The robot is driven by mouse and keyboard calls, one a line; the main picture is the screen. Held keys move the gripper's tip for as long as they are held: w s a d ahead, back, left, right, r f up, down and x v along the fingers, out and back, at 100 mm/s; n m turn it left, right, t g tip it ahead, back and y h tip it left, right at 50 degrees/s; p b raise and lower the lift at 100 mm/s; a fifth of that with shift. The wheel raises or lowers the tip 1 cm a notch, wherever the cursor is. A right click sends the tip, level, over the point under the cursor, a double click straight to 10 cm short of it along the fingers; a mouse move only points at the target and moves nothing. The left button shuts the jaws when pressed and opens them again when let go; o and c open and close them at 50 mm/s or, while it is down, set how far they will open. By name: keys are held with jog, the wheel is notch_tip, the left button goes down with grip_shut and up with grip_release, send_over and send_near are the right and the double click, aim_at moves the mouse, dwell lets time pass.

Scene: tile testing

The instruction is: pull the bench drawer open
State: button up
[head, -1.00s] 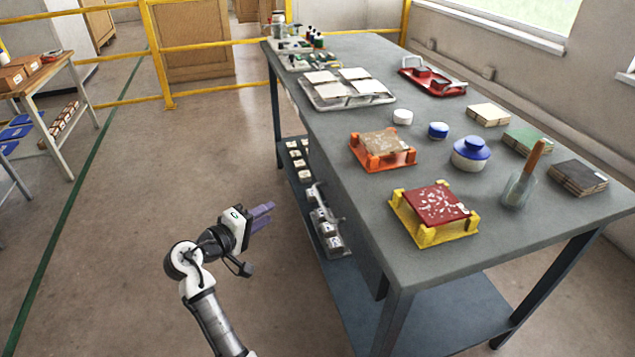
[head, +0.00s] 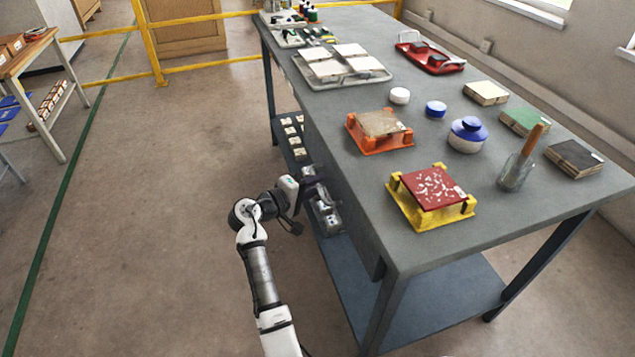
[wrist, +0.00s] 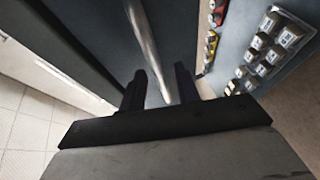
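The grey bench (head: 345,215) stands at the right in the head view. Its drawer front is seen too edge-on there to tell how far it is open. My gripper (head: 318,189) is at the bench's left side, below the top's edge. In the wrist view a metal bar handle (wrist: 146,40) runs in front of a blue-grey surface. My gripper (wrist: 162,75) shows there with its two dark fingers apart, one on each side of the bar's lower end. Gaps show between bar and fingers, so contact is not seen.
A lower shelf (head: 430,305) holds several small blocks (wrist: 268,58) to the right of my gripper in the wrist view. The floor (head: 150,230) left is clear.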

jog(key=shift+w+d+f, duration=0.15)
jog(key=shift+w+d, duration=0.3)
jog(key=shift+d, duration=0.05)
grip_shut()
